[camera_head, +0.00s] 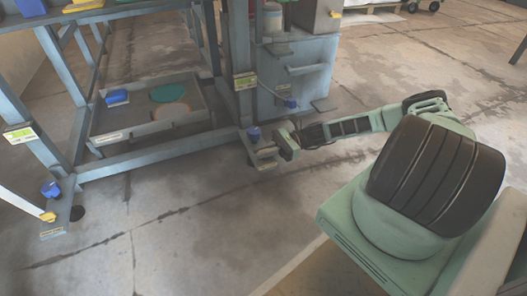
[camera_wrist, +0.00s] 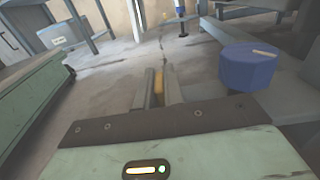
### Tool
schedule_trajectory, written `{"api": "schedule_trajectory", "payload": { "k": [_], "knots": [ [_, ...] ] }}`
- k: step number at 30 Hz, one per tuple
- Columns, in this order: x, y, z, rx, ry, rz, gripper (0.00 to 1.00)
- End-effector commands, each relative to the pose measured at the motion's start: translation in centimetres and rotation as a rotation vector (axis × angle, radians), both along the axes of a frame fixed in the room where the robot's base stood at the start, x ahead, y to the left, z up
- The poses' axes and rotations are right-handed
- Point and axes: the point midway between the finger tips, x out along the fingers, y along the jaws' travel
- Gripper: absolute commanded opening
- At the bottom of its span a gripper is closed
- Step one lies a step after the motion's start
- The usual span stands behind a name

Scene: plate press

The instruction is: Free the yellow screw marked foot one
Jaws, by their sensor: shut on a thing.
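My gripper (camera_head: 262,155) is low at the near right foot of the grey frame, beside that foot's blue knob (camera_head: 253,133). In the wrist view my gripper (camera_wrist: 157,90) has its two fingers close together around a small yellow piece (camera_wrist: 159,80), which looks like the yellow screw. The blue knob (camera_wrist: 247,68), with a pale mark on top, stands right of the fingers. In the head view the gripper hides the held screw. Another yellow piece (camera_head: 48,216) shows at the left foot, below a blue knob (camera_head: 50,188). I cannot read any foot number.
A grey tray (camera_head: 140,133) with a blue item and green and orange discs sits under the frame. A grey cabinet (camera_head: 295,85) stands behind the right leg. The front floor is clear.

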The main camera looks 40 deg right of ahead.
Motion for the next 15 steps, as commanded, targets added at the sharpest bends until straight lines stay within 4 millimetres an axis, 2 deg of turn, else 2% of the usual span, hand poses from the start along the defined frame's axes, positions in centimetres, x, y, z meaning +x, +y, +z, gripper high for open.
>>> {"api": "schedule_trajectory", "payload": {
  "k": [9,15],
  "knots": [
    [0.00,0.02,-0.32,-0.009,0.002,0.254,0.00],
    [-0.02,-0.04,-0.22,-0.007,0.000,0.345,0.00]
  ]
}}
